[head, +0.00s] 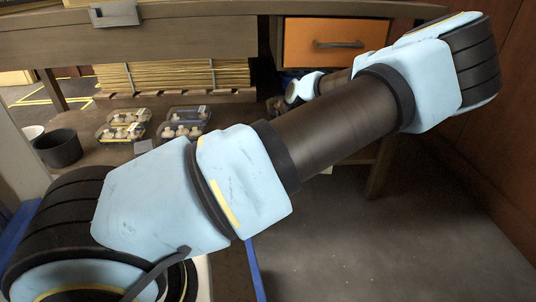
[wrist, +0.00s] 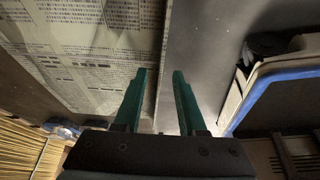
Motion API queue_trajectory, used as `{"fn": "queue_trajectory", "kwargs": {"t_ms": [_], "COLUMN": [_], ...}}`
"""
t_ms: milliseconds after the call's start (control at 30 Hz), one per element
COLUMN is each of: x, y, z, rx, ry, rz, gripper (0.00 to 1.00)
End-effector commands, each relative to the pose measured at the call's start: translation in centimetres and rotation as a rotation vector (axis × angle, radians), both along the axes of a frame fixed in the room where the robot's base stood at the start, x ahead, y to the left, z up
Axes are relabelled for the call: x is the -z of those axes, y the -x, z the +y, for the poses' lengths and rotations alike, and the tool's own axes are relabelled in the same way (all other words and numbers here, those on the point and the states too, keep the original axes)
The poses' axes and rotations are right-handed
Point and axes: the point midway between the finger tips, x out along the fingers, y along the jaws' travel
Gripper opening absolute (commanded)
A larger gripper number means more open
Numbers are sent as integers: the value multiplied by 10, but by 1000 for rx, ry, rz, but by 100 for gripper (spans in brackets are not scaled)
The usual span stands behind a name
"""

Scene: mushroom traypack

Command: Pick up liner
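My gripper (wrist: 161,74) shows two green fingers in the wrist view, held apart with nothing between them. In the head view my arm crosses the picture and the fingers cannot be made out. A small flat grey square (head: 144,147) lies on the brown worktop beside the mushroom trays; it may be the liner, but I cannot tell for certain. No liner can be clearly picked out in the wrist view. One clear tray with mushrooms (head: 123,127) and another (head: 181,127) stand on the worktop, away from my gripper.
A dark round pot (head: 58,148) stands left of the trays. A stack of cardboard sheets (head: 175,76) is behind them. An orange drawer (head: 322,43) is at the back. The wrist view shows a printed sheet (wrist: 85,45) and a blue-edged object (wrist: 285,72).

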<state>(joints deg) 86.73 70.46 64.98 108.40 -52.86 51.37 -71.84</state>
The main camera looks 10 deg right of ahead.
Motion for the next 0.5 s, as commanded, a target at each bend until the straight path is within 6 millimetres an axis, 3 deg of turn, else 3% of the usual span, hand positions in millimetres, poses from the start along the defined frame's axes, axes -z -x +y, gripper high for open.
{"fn": "queue_trajectory", "kwargs": {"t_ms": [67,400,500], "x": [0,0,0], "y": [0,0,0], "z": [0,0,0], "rx": [0,-1,-1], "ry": [0,0,0], "rz": [0,0,0], "gripper": [39,1,0]}}
